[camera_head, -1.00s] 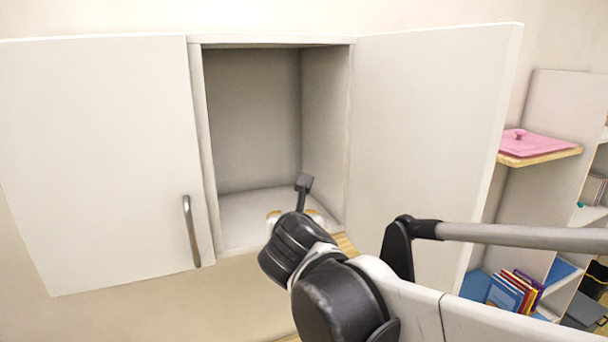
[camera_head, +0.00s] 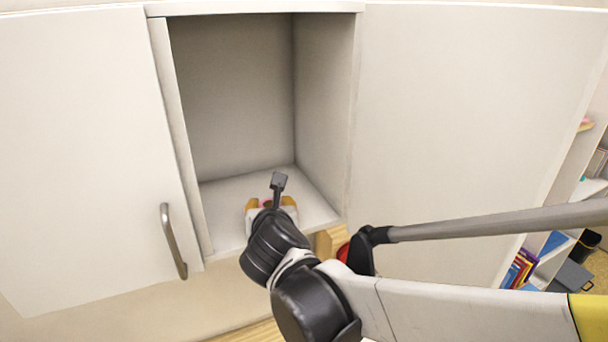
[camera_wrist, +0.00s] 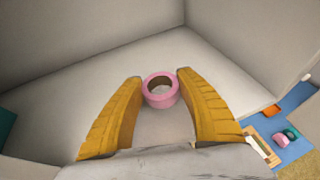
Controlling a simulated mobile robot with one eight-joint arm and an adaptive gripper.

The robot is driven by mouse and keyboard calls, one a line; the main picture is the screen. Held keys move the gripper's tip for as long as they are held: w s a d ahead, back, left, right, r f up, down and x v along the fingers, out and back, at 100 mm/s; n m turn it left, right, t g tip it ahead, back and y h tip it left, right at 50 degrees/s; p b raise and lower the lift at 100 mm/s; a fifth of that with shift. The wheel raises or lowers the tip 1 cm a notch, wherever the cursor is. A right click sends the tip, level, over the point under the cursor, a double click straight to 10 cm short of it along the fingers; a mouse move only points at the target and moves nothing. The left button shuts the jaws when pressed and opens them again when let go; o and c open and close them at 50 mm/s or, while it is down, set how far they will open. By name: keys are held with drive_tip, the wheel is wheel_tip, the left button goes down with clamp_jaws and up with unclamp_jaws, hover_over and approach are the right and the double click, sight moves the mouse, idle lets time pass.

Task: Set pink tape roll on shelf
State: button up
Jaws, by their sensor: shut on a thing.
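The pink tape roll (camera_wrist: 161,98) is between the yellow fingertips of my gripper (camera_wrist: 160,80) in the wrist view, with its hole showing. My gripper is shut on it. In the head view my gripper (camera_head: 270,203) is at the front of the open cabinet, mostly hidden behind my wrist, with only a trace of pink between the fingers. The pale shelf floor (camera_head: 318,205) of the cabinet lies under and around the gripper; it also fills the wrist view (camera_wrist: 75,110). I cannot tell whether the roll touches the shelf.
The left cabinet door (camera_head: 75,150) with its metal handle (camera_head: 173,242) is closed. The right door (camera_head: 460,110) stands open beside my arm. Several books (camera_head: 520,268) sit on shelving at the far right.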

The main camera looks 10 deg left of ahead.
drive_tip(key=shift+w+f, duration=0.15)
drive_tip(key=shift+f, duration=0.45)
drive_tip(key=o, duration=0.8)
drive_tip(key=shift+s+r, duration=0.3)
drive_tip(key=shift+s, duration=0.05)
drive_tip(key=v, duration=1.1)
drive_tip(key=shift+s+r, duration=0.1)
drive_tip(key=shift+s, duration=0.1)
